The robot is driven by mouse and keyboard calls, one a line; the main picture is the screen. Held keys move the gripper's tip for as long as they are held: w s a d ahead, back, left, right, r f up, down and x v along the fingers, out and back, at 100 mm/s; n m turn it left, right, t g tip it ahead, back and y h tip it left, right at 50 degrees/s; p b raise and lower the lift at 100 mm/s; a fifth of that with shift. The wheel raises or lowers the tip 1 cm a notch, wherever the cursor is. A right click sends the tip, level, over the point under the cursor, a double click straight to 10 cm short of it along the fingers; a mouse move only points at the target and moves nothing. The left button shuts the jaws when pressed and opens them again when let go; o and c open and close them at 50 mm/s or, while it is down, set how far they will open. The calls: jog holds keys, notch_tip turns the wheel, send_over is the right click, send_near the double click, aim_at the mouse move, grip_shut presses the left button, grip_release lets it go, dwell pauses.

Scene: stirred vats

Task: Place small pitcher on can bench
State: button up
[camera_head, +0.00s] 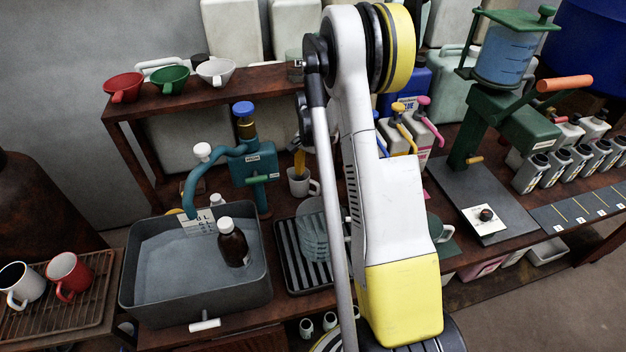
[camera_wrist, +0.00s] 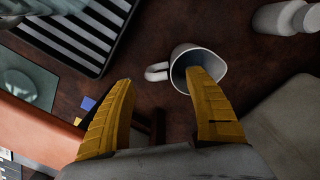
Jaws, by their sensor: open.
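The small pitcher is a white, spouted cup (camera_wrist: 180,52) with a loop handle, upright on a dark brown surface in the wrist view. It also shows in the head view (camera_head: 299,187), on the brown bench right of the teal pump. My gripper (camera_wrist: 160,78) is open, its yellow fingers apart. The right fingertip overlaps the pitcher's mouth in the picture; the handle lies toward the gap between the fingers. I cannot tell whether a finger touches it. In the head view my gripper (camera_head: 299,160) is just above the pitcher, partly hidden by my arm. No surface is clearly marked as the can bench.
A grey sink (camera_head: 140,285) with a brown bottle (camera_head: 233,245) is at left. A shelf (camera_head: 225,83) holds red, green and white funnels. Jerrycans and a green press (camera_head: 515,125) stand at right.

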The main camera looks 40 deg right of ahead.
notch_tip(320, 180, up, 8)
jog(key=p, duration=0.2)
jog(key=shift+r, duration=0.15)
jog(key=shift+w+a, duration=0.1)
